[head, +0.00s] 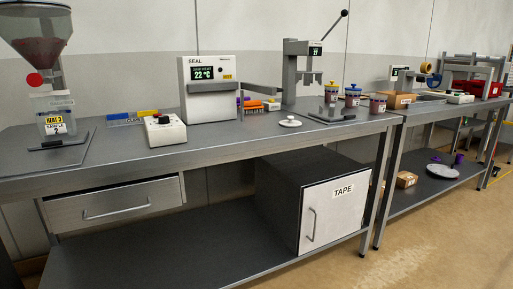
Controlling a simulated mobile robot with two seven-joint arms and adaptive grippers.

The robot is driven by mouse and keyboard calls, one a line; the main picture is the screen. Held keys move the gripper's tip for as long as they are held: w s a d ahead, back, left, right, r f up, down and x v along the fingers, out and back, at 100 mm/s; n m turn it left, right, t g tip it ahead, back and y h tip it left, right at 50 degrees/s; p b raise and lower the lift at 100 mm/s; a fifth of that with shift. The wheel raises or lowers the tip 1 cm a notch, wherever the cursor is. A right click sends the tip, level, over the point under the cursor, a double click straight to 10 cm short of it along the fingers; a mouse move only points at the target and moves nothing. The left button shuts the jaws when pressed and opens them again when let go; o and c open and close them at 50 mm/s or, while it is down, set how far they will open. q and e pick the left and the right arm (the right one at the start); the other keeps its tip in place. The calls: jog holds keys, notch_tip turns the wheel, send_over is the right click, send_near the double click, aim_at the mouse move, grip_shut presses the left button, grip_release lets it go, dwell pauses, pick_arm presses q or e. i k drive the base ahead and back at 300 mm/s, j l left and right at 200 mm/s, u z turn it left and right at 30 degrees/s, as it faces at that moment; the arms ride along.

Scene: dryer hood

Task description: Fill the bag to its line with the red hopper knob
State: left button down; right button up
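The hopper (38,22), a clear funnel with brown material inside, stands at the far left of the bench. Its round red knob (34,80) is on the front, low on the narrowing part. Below the outlet is a clear bag (56,109) with a yellow "HEAT 3" label and a white "SAMPLE 2" label. The bag's fill line and fill level are too small to tell. A dark flat bar (65,142) lies in front of the bag. Neither of my grippers is in view.
A white control box (165,130) with a black knob and the SEAL machine (210,88) stand right of the hopper. A press (301,72) and several lidded jars are further right. The bench top (235,139) has free room along its front.

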aim_at(34, 79)
jog(key=u, duration=1.35)
